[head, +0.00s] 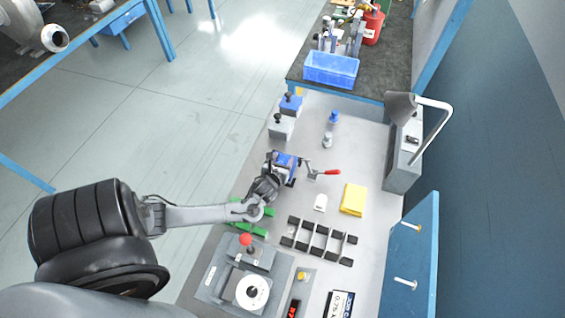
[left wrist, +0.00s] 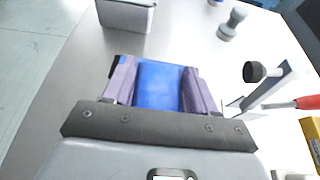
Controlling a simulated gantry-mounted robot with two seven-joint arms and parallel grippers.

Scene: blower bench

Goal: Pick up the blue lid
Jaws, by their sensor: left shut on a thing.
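The blue lid (left wrist: 158,85) is between the two fingers of my left gripper (left wrist: 160,88) in the left wrist view; the fingers are shut on its sides. In the head view the blue lid (head: 286,160) shows at the tip of my left gripper (head: 280,167), over the middle of the grey bench and just left of a toggle clamp with a red handle (head: 330,172). The gripper partly hides the lid, and I cannot tell whether it touches the bench. My right gripper is not in view.
Behind the lid stand a grey box with a black knob (head: 281,127) and a blue-topped one (head: 291,104). A yellow block (head: 353,199), black rack (head: 318,240) and green pieces (head: 262,222) lie nearer.

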